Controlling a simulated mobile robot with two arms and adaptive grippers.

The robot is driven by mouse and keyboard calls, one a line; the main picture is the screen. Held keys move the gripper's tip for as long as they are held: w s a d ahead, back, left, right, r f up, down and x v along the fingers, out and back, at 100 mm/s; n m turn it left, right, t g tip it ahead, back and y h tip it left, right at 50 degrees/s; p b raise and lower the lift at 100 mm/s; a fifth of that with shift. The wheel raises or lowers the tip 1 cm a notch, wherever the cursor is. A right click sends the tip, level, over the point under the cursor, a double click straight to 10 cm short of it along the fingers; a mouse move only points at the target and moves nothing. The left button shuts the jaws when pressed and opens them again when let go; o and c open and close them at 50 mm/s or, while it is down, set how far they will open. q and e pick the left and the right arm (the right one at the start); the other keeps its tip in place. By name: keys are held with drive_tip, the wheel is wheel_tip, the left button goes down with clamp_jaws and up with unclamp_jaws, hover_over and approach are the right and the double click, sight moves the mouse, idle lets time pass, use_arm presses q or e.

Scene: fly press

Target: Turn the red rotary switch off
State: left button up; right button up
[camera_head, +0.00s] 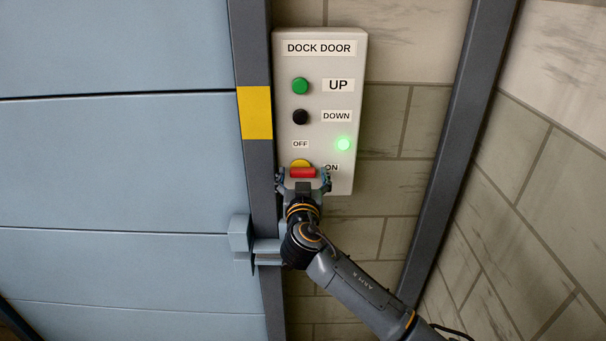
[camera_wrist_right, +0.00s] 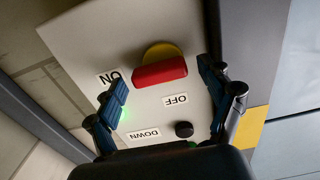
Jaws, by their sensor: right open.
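The rotary switch has a red bar handle (camera_head: 303,173) on a yellow round base (camera_head: 299,163), low on the grey-white control box (camera_head: 320,60). The bar lies level in the head view, toward the ON label (camera_head: 331,167); the OFF label (camera_head: 300,144) is above. My right gripper (camera_head: 303,181) is open with its fingers on either side of the bar. In the right wrist view, the red handle (camera_wrist_right: 160,72) lies between the two separated fingertips (camera_wrist_right: 162,75), with gaps at both ends. My left gripper is not in view.
Above the switch are a green UP button (camera_head: 300,86), a black DOWN button (camera_head: 300,117) and a lit green lamp (camera_head: 343,144). A dark door post with a yellow band (camera_head: 254,112) stands close left of the box. A blue panelled door (camera_head: 120,160) is further left.

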drive_tip(key=c, duration=1.1)
drive_tip(key=shift+c, duration=0.2)
